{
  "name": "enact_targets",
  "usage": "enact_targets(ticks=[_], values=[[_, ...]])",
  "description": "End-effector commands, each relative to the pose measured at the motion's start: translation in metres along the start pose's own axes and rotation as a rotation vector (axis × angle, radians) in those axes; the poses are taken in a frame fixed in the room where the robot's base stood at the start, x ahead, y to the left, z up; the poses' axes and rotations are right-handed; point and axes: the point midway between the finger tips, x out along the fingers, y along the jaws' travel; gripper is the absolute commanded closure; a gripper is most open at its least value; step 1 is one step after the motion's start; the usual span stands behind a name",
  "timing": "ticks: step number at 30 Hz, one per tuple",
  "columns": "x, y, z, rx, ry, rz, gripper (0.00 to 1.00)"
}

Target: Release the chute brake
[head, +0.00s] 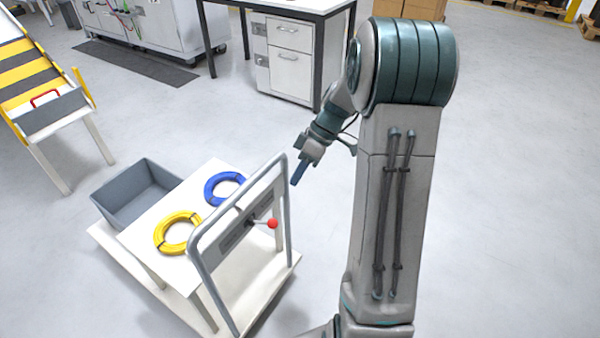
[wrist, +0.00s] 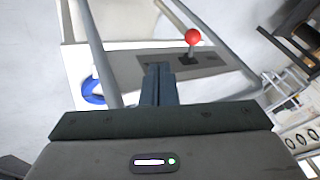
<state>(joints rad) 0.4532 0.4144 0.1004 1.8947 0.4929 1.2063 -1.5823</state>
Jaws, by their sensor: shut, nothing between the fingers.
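A lever with a red ball knob (head: 273,224) sticks out from a grey panel (head: 235,237) on the cart's handle frame. In the wrist view the red knob (wrist: 193,37) stands right of and beyond my fingertips, on its dark slot. My gripper (head: 298,176) is shut and empty, pointing down, above and right of the knob and apart from it. Its closed blue fingers (wrist: 158,75) show in the wrist view in front of the panel. A sloped chute (head: 28,70) with yellow and black stripes stands at the far left, with a red handle (head: 45,98) and a yellow bar (head: 84,88) at its lower end.
The white cart (head: 140,240) carries a grey bin (head: 120,215), a yellow cable reel (head: 177,232) and a blue cable reel (head: 224,187). Its grey tube frame (head: 287,215) stands between my gripper and the reels. A workbench (head: 290,60) with drawers is behind. The floor around the cart is clear.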

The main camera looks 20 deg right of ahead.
Motion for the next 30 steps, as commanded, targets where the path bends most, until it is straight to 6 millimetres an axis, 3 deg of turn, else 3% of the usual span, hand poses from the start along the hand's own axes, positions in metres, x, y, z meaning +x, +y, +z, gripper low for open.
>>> enact_targets(ticks=[1, 8, 18, 30], values=[[0.015, 0.000, 0.002, 0.000, -0.002, -0.004, 1.00], [0.063, 0.000, 0.001, 0.000, -0.003, -0.004, 1.00], [0.081, -0.031, 0.003, 0.000, -0.001, 0.000, 1.00], [0.082, -0.033, 0.003, 0.001, -0.001, 0.000, 1.00]])
